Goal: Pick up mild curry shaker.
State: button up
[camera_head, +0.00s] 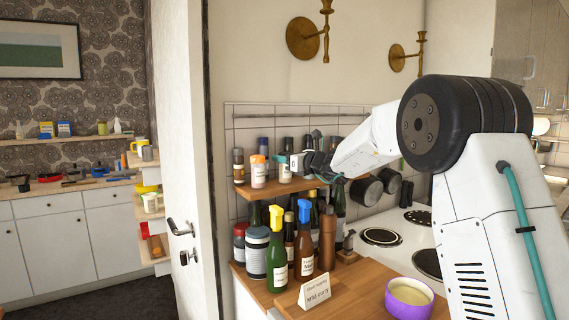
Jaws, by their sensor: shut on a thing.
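My gripper (296,164) reaches in from the right over the small wooden shelf. It is shut on a small white shaker with a teal cap (285,174). The shaker is upright at the shelf's level. I cannot tell whether its base touches the shelf, and its label is too small to read. Beside it on the left stands a pale shaker with an orange cap (258,174). A card (315,291) on the wooden counter below reads "Mild curry".
The shelf (252,190) also holds a dark-capped jar (238,166) and several containers behind. Below stand several bottles, including a green one with a yellow top (276,255). A purple bowl (408,299) sits at front right, near the hob (381,237). A door edge (207,150) stands left.

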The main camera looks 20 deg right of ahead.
notch_tip(320, 180, up, 4)
jog(key=shift+f, duration=0.25)
jog(key=s+d+r, duration=0.1)
jog(key=s+d, duration=0.2)
jog(key=s, duration=1.2)
jog(key=shift+s+d+r, duration=0.2)
jog(key=shift+s+d, duration=0.1)
jog(key=shift+d, duration=0.1)
